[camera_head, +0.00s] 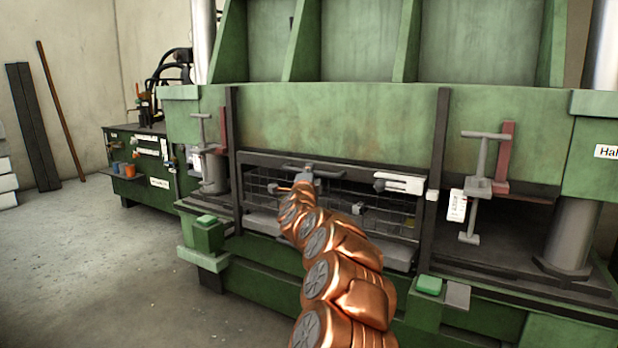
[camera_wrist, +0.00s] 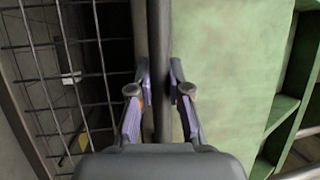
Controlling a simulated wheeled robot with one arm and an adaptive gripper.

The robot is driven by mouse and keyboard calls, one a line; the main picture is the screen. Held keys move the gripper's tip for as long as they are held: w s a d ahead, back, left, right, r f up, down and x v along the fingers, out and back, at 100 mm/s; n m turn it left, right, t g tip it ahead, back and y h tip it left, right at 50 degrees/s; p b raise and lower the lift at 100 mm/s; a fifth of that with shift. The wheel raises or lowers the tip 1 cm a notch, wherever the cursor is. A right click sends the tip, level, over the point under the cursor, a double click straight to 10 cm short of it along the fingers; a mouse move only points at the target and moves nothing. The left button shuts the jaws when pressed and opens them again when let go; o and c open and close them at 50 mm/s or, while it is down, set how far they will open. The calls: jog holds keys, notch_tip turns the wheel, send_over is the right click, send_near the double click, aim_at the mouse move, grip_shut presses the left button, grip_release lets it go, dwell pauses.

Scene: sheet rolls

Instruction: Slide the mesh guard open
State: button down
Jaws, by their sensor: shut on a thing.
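The mesh guard (camera_head: 262,187) is a dark metal grid in a frame across the low opening of the green press. In the wrist view, its mesh (camera_wrist: 62,52) fills the left side. My gripper (camera_head: 304,176) is at the top edge of the guard, left of its middle. In the wrist view, my gripper (camera_wrist: 159,90) has a finger on each side of a dark bar (camera_wrist: 161,45) and is shut on it. My copper-coloured arm hides part of the guard's lower middle.
The green press (camera_head: 340,120) has dark upright rails (camera_head: 233,150) beside the opening. Grey clamps (camera_head: 480,185) stand at both sides. A green cabinet (camera_head: 150,165) stands at the back left. The concrete floor (camera_head: 90,270) at left is clear.

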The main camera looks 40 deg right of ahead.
notch_tip(320, 180, up, 20)
jog(key=p, duration=1.3)
jog(key=shift+r, duration=0.25)
jog(key=c, duration=1.1)
grip_release()
jog(key=v, duration=1.2)
jog(key=shift+w, duration=0.1)
